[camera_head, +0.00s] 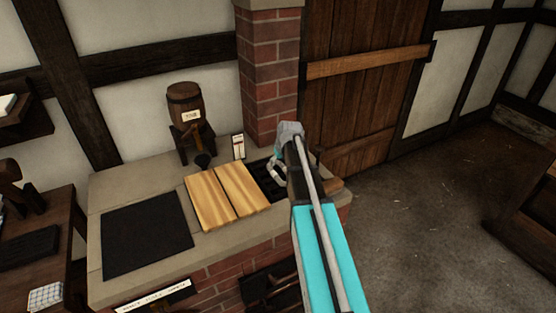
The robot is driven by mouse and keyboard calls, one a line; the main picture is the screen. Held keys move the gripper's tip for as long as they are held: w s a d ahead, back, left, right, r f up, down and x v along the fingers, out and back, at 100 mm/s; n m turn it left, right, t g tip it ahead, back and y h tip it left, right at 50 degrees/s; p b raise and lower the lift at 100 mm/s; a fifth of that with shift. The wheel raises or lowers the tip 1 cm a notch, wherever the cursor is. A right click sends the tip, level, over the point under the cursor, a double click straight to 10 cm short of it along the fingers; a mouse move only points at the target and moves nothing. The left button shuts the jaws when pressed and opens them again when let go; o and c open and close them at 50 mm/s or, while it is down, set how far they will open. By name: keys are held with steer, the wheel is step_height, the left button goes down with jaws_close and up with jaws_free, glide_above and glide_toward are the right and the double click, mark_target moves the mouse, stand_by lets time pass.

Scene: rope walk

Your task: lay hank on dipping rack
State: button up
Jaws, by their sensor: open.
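My gripper (278,171) is at the far end of my arm, low over the right part of the stone-topped brick counter. It is small and partly hidden by my own arm; its jaws look open. Just below it is a dark piece with openings (264,183), set in the counter right of two light wooden boards. This may be the dipping rack, but I cannot tell. I cannot make out a hank anywhere. Whether my gripper touches the dark piece is unclear.
The two wooden boards (210,203) lie mid-counter. A black slab (147,233) lies at left. A small barrel (186,103) on a stand, a dark funnel-like cup (202,161) and a small upright card (238,146) stand behind. A brick pillar (270,75) rises close behind my gripper.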

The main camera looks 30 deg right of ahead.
steer(key=shift+p+v, duration=0.9)
steer(key=shift+v, duration=0.35)
steer(key=s+a+f+g, duration=0.1)
steer(key=s+a+g, duration=0.3)
steer(key=s+a, duration=1.7)
steer(key=shift+s+a+f, duration=0.2)
steer(key=shift+s+a, duration=0.05)
steer(key=shift+a, duration=0.7)
